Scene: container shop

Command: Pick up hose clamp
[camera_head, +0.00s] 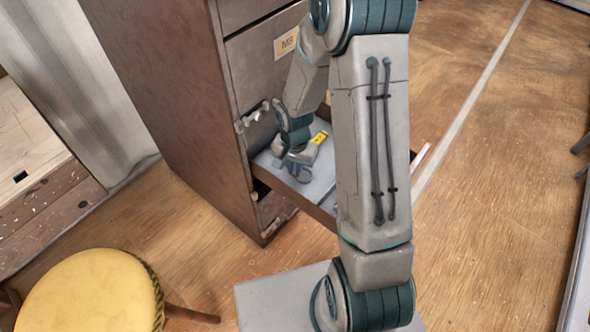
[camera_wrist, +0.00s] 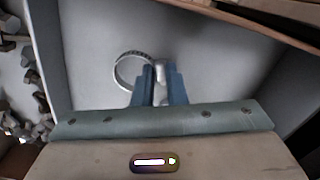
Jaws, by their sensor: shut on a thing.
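The hose clamp (camera_wrist: 124,70) is a thin metal ring with a slotted band and a small screw housing (camera_wrist: 161,70). It shows in the wrist view against the pale grey floor of an open drawer. My gripper (camera_wrist: 157,72) is shut on the clamp at its screw housing, with the ring standing out to the left of the fingers. In the head view my gripper (camera_head: 297,175) reaches down into the open drawer (camera_head: 322,188). The clamp cannot be made out in the head view. I cannot tell whether the clamp touches the drawer floor.
The drawer belongs to a brown cabinet (camera_head: 165,95) with a labelled drawer (camera_head: 262,75) above. Drawer walls surround my gripper closely. Metal parts (camera_wrist: 30,75) lie left of the drawer in the wrist view. A yellow stool (camera_head: 90,290) stands at the lower left. Open wooden floor lies right.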

